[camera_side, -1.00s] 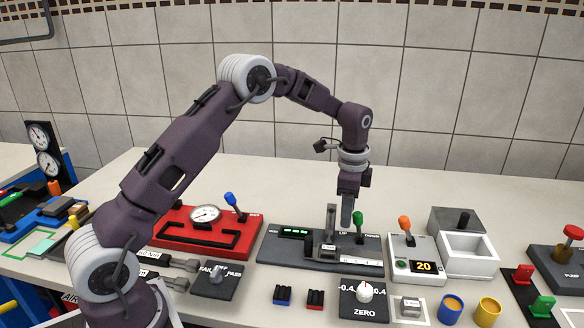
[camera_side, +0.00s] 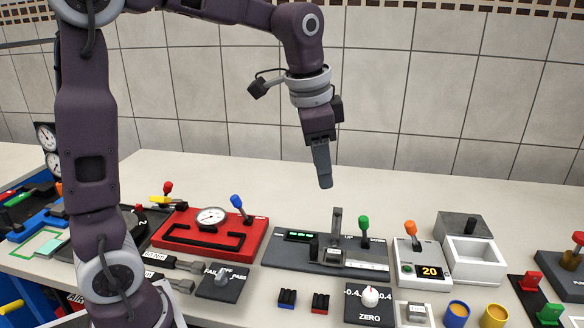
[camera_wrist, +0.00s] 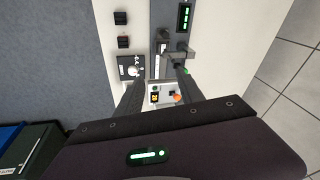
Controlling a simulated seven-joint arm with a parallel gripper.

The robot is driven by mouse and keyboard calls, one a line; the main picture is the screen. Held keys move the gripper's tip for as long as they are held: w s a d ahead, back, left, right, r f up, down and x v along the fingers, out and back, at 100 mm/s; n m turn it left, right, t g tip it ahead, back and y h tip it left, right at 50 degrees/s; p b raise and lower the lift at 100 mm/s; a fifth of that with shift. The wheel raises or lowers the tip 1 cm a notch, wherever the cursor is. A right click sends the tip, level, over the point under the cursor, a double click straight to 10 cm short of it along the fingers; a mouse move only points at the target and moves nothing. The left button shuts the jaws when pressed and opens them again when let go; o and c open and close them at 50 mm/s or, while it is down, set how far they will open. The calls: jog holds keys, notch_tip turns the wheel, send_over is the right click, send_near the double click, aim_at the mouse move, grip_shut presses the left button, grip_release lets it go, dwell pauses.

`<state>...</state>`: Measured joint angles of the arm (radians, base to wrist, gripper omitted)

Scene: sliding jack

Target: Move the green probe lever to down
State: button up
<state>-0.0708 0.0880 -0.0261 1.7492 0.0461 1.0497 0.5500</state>
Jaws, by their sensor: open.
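The green probe lever (camera_side: 364,225) stands upright at the right part of a dark grey gauge panel (camera_side: 285,258) in the side view. Its shaft is dark below the green knob. My gripper (camera_side: 324,184) hangs above and slightly behind the panel, up and left of the green lever, with clear air between them. In the wrist view the fingers (camera_wrist: 165,88) are spread apart and hold nothing. The green knob (camera_wrist: 186,71) shows there near the tip of one finger, partly hidden by it.
A grey post (camera_side: 336,222) with a sliding block stands left of the green lever. An orange-knobbed lever (camera_side: 410,228) on a white box with a "20" display stands right. A red panel with a blue-knobbed lever (camera_side: 236,202) is left. The bench behind the panel is clear.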

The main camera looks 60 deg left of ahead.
jog(key=s+d+r+n, duration=0.1)
jog(key=s+n, duration=0.1)
jog(key=s, duration=0.5)
jog(key=shift+r+t, duration=0.3)
jog(key=shift+t, duration=0.1)
jog(key=shift+w+f, duration=0.1)
jog(key=c, duration=0.3)
jog(key=w+f+m, duration=0.1)
jog(key=w+a+f+m, duration=0.1)
jog(key=w+m, duration=0.1)
jog(key=w+f+m, duration=0.2)
jog(key=shift+w+a, duration=0.25)
jog(key=shift+a, duration=0.05)
grip_shut()
jog(key=m+h, duration=0.2)
jog(key=m, duration=0.9)
send_near(364, 232)
jog(key=shift+t, duration=0.4)
jog(key=f, duration=0.4)
jog(key=shift+s+a+f, duration=0.15)
jog(key=shift+a+f, duration=0.1)
jog(key=shift+a, duration=0.05)
